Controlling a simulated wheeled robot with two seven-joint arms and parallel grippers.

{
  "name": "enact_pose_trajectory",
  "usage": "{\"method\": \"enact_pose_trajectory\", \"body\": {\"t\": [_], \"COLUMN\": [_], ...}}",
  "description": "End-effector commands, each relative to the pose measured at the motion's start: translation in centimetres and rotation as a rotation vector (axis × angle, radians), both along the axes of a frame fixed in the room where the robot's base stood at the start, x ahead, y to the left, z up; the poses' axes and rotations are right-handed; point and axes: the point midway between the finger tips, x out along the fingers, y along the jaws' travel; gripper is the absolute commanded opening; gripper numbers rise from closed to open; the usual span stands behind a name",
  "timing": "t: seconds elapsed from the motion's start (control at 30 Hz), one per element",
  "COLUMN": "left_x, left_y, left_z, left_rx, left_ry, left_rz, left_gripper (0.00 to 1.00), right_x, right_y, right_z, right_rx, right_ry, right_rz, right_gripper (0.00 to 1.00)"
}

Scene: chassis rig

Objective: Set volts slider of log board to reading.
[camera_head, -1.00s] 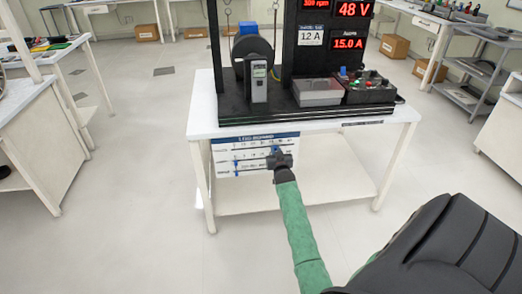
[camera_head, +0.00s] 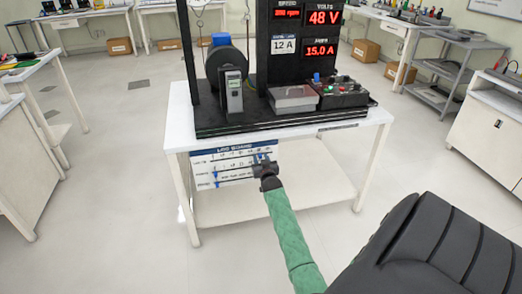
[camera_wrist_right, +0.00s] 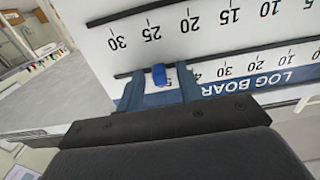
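The log board (camera_head: 205,160) is a white panel with a blue header, hanging under the front edge of the table. It appears upside down in the right wrist view (camera_wrist_right: 235,30), with number scales along dark slots. My right gripper (camera_head: 266,163) is at the board's right part. In the wrist view its two blue fingers (camera_wrist_right: 161,88) stand apart on either side of a blue slider knob (camera_wrist_right: 159,75), with gaps showing. The volts display (camera_head: 324,18) reads 48 V. My left gripper is out of view.
The table (camera_head: 183,115) carries a black rig with a motor, a grey box (camera_head: 292,98) and a control box (camera_head: 342,92). An amps display (camera_head: 320,51) reads 15.0 A; a white card (camera_head: 283,45) says 12 A. Floor around the table is clear.

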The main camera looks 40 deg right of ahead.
Motion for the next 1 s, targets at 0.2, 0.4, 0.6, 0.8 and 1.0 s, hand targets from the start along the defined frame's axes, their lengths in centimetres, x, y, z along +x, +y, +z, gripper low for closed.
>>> {"method": "enact_pose_trajectory", "body": {"t": [0.2,0.4,0.6,0.8,1.0], "left_x": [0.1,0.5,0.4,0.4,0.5], "left_y": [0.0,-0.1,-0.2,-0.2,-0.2], "left_z": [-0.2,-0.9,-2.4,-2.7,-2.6], "left_rx": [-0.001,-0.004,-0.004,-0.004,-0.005], "left_ry": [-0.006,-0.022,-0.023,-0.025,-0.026], "left_rz": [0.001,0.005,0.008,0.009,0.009], "left_gripper": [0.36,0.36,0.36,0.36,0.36], "right_x": [-1.2,-3.8,-5.9,-6.7,-6.7], "right_y": [0.7,2.3,3.6,4.0,4.1], "right_z": [-0.2,-0.1,-0.1,-0.1,0.0], "right_rx": [0.001,0.0,0.001,0.001,0.0], "right_ry": [0.001,0.0,0.0,0.001,0.0], "right_rz": [0.0,0.0,0.0,0.0,0.0], "right_gripper": [0.36,0.36,0.36,0.36,0.36]}}
